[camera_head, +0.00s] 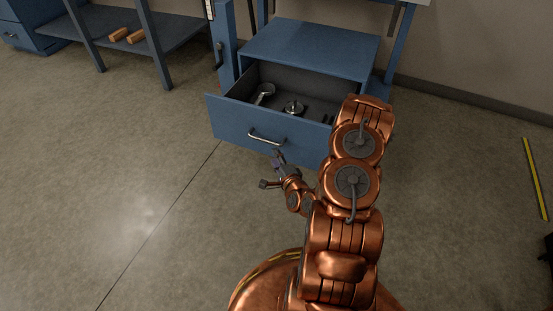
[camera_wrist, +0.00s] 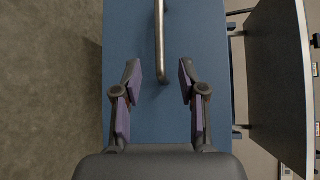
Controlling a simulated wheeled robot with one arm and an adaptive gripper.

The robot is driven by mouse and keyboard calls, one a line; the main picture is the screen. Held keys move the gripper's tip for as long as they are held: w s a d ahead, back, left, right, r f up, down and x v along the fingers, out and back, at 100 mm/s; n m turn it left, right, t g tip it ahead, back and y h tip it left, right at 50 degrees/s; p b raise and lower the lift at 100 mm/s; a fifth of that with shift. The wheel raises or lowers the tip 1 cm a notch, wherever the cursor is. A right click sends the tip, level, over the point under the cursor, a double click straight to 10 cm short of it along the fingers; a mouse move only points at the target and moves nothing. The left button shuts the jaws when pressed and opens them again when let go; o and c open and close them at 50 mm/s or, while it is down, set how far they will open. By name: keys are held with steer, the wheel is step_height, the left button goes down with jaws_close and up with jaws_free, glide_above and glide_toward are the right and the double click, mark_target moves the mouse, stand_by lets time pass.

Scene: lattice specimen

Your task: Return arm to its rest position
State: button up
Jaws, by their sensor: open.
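My copper arm rises from the lower right of the head view. My gripper (camera_head: 270,171) is just in front of the blue drawer (camera_head: 231,128), which is pulled open. In the wrist view my gripper (camera_wrist: 160,75) is open, with purple pads on both fingers. The metal drawer handle (camera_wrist: 159,42) lies ahead between the fingertips, and nothing is held. The handle also shows on the drawer front in the head view (camera_head: 266,138). I cannot tell whether a finger touches the handle.
The drawer holds a few metal items, among them a round one (camera_head: 293,107). A blue cabinet top (camera_head: 312,50) is above it. A blue shelf (camera_head: 185,35) with two wooden pieces (camera_head: 127,34) stands at upper left. The floor at left is clear. A yellow strip (camera_head: 536,178) lies at right.

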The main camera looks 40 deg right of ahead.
stand_by(0.4)
steer(key=w+a+r+n+g+y+p, duration=0.15)
steer(key=a+r+n+g+p, duration=0.25)
steer(key=r+n+p, duration=0.45)
steer(key=a+r+n+g+y+p, duration=0.35)
steer(key=r+p, duration=0.25)
steer(key=r, duration=0.5)
steer(key=s+a+r+n+g+h+p, duration=0.15)
steer(key=s+r+p, duration=0.25)
steer(key=r, duration=0.4)
steer(key=s+a+r+n+g+p, duration=0.2)
steer(key=s+r+p, duration=0.1)
steer(key=r, duration=0.4)
steer(key=s+a+r+n+g+h+p, duration=0.15)
steer(key=s+r+p, duration=0.25)
steer(key=r, duration=0.4)
steer(key=s+a+r+n+g+p, duration=0.1)
steer(key=s+a+r+p, duration=0.2)
steer(key=s+r, duration=0.5)
steer(key=s+a+r+n+g+y+p, duration=0.1)
steer(key=s+a+r+n+g+p, duration=0.1)
steer(key=s+r+p, duration=0.3)
steer(key=s+a+r+n+g+p, duration=0.2)
steer(key=s+a+r+p, duration=0.2)
steer(key=s+r, duration=0.7)
steer(key=shift+a+r+y, duration=0.15)
steer(key=shift+a+y, duration=0.15)
steer(key=shift+a, duration=0.05)
